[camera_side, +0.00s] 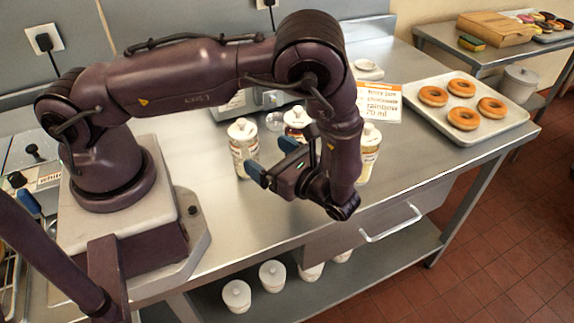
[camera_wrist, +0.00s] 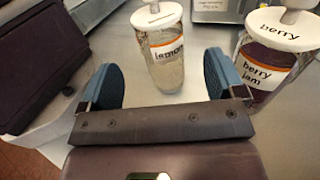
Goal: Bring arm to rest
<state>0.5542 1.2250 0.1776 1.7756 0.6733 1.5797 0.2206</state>
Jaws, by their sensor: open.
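My gripper (camera_side: 272,162) hangs above the steel table (camera_side: 225,215), with its blue-padded fingers apart and nothing between them. In the wrist view my gripper (camera_wrist: 160,82) also shows open, with a gap between the two blue pads. A jar labelled "lemon" (camera_wrist: 165,55) stands upright beyond the fingertips. A jar labelled "berry jam" (camera_wrist: 268,65) stands to its right. In the side view a pale jar (camera_side: 243,150) stands just behind the fingers. Whether any finger touches a jar cannot be told.
Another jar (camera_side: 370,150) stands right of my wrist, and one with a red label (camera_side: 295,122) behind it. An order card (camera_side: 378,101) and a tray (camera_side: 486,130) of several donuts are further right. A drawer handle (camera_side: 392,226) juts from the table front. The front table surface is clear.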

